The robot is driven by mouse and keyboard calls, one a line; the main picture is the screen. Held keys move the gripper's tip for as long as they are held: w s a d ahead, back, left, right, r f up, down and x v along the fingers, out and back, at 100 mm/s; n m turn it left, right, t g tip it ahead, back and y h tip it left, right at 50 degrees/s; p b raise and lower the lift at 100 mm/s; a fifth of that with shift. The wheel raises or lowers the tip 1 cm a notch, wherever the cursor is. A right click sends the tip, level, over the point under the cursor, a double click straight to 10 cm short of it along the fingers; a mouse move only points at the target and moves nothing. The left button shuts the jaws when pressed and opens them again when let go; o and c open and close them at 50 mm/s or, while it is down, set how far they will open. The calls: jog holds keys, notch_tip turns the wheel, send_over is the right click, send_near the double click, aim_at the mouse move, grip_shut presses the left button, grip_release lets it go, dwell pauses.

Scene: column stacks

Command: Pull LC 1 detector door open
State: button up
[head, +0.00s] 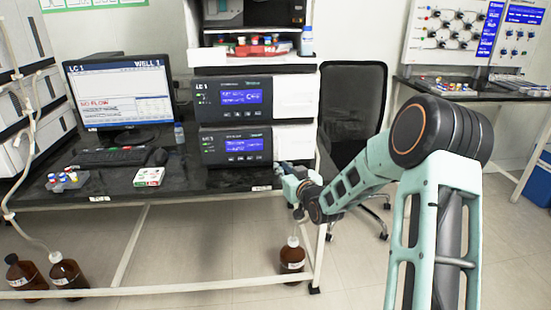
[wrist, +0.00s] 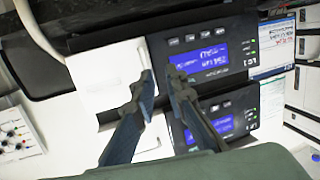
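The LC 1 stack has an upper module (head: 240,97) and a lower module (head: 236,146), each with a dark front and blue display. A white door panel sits at the right of each, upper (head: 294,97) and lower (head: 294,141); both look closed. I cannot read which module is the detector. My gripper (head: 281,170) is low at the right front of the stack. In the upside-down wrist view, my gripper (wrist: 161,77) is open and empty, its fingertips apart near the edge between a white panel (wrist: 104,72) and a dark front (wrist: 212,58). Contact cannot be told.
A monitor (head: 120,92), keyboard (head: 110,156) and small vial racks stand on the black bench (head: 210,180) at the left. A dark chair (head: 352,100) stands right of the stack. A brown bottle (head: 292,262) is on the floor below my gripper.

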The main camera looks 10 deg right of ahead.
aim_at(279, 148)
jog(key=shift+m+t, duration=0.4)
jog(key=shift+t, duration=0.5)
jog(key=w, duration=0.3)
jog(key=w+r+b, duration=0.1)
jog(key=w, duration=0.7)
jog(key=shift+d+r+b, duration=0.2)
jog(key=shift+b, duration=0.2)
jog(key=shift+c, duration=0.2)
grip_shut()
